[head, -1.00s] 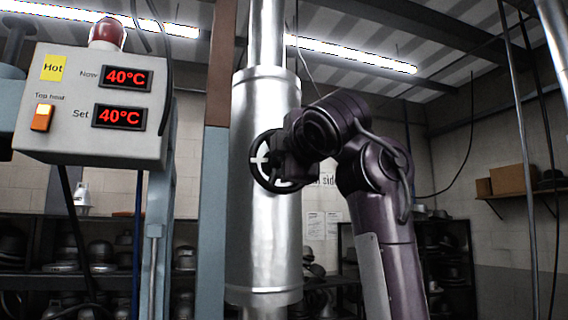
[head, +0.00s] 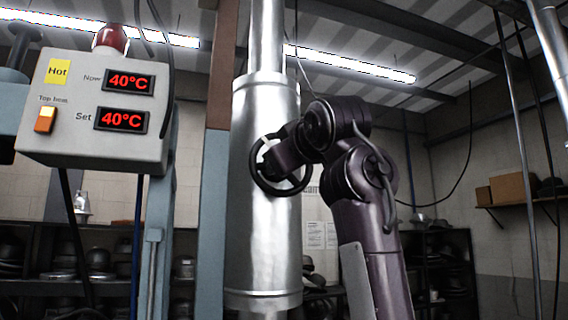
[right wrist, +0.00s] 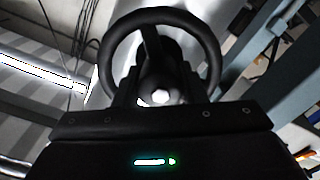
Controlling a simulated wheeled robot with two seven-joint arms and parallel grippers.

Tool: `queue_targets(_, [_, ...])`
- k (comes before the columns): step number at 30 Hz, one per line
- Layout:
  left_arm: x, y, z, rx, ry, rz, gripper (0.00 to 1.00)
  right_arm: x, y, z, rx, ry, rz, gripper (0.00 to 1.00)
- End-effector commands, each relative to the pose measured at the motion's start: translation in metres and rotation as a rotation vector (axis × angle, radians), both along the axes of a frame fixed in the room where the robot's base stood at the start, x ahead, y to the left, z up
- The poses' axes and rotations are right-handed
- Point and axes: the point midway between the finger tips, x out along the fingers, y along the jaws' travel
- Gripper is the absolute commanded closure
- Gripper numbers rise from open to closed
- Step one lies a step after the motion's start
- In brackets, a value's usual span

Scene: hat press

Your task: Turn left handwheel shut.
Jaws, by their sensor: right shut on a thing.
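The dark handwheel (head: 254,172) sits on the front of a tall silver cylinder (head: 264,240), near the middle of the head view. My right gripper (head: 277,160) is at the wheel's middle, coming in from the right, and its arm hides part of the rim. In the right wrist view the handwheel (right wrist: 103,48) shows as a black ring with a spoke and a pale hub nut. The fingers of my right gripper (right wrist: 160,88) reach inside the ring on either side of the hub, shut on the wheel. Their exact contact is too dark to tell. My left gripper is out of view.
A grey control box (head: 72,140) at the left reads 40°C for both Now and Set, with a lit orange switch (head: 45,119) and a red lamp (head: 110,37). A blue-grey post (head: 213,230) stands just left of the cylinder. Dark shelves with hat forms are behind.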

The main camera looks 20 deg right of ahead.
Motion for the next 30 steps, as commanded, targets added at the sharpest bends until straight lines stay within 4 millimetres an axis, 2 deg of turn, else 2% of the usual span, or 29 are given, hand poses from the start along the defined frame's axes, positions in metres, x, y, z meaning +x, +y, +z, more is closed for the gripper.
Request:
queue_targets(18, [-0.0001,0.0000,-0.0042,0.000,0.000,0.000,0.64,0.0000,-0.0006,0.0005,0.543,0.017,0.001,0.85])
queue_targets(30, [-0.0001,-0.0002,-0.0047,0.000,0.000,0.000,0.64,-0.0002,-0.0009,0.0009,0.717,0.023,0.002,0.85])
